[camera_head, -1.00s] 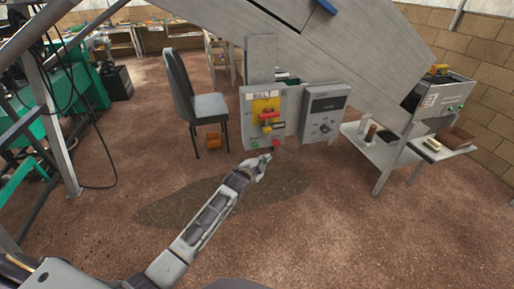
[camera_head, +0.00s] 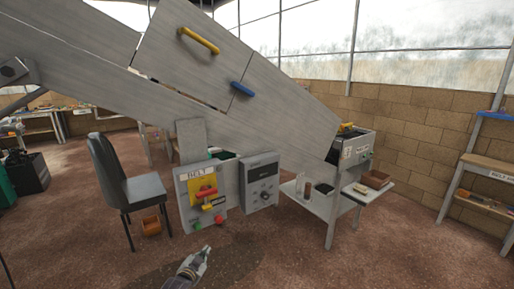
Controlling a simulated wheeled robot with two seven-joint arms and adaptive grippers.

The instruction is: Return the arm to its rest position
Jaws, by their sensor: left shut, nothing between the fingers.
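My left gripper (camera_head: 203,254) shows at the bottom of the head view, left of the middle, with a short piece of my arm behind it. It is shut and holds nothing. It is below the belt control panel (camera_head: 203,202) in the picture and looks apart from it. The panel has a yellow plate, a red and yellow handle, a green button (camera_head: 198,225) and a red button (camera_head: 219,219). My right gripper is not in view.
A grey chute (camera_head: 240,110) slopes down to the right above the panel. A dial box (camera_head: 259,183) is beside the panel. A black chair (camera_head: 124,185) stands at left, a metal side table (camera_head: 318,205) at right. A shelf (camera_head: 490,165) is at far right. The floor in front is open.

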